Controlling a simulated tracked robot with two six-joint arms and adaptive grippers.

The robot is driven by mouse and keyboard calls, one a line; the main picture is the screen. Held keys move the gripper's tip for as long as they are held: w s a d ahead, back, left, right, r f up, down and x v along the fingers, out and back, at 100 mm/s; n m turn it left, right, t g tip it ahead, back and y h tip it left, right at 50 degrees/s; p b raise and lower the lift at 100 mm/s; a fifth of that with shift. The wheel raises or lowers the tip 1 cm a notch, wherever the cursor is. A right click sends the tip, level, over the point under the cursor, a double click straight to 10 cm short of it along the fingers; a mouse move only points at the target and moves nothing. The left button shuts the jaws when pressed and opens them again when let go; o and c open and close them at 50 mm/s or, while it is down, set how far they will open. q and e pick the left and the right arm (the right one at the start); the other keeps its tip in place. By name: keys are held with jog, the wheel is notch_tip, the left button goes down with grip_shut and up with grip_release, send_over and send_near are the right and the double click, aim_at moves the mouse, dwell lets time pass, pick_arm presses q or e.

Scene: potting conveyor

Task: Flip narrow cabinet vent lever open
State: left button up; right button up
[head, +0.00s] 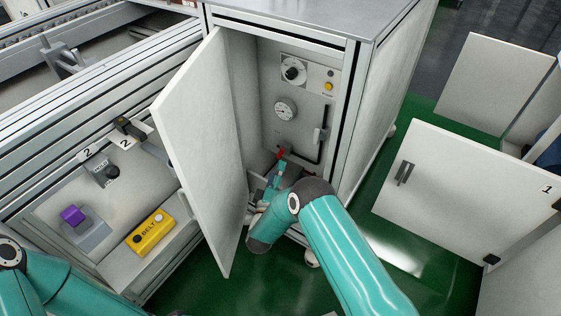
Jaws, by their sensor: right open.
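The narrow cabinet (213,90) stands in the middle with its white door (205,150) swung open to the left. Low inside it, a small red lever (281,153) shows in front of the back panel. My right gripper (277,168) reaches into the cabinet just below the red lever and is open. Its fingertips are small and partly hidden, so I cannot tell whether they touch the lever.
The panel also carries a dial knob (293,70), a yellow button (329,86) and a round gauge (284,110). The open door edge is close to my right arm. At left are a yellow BELT box (151,233) and a purple button (72,215). Another cabinet door (440,190) stands right.

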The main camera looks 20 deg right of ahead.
aim_at(283, 151)
jog(key=shift+b+x, duration=0.75)
jog(key=shift+x, duration=2.15)
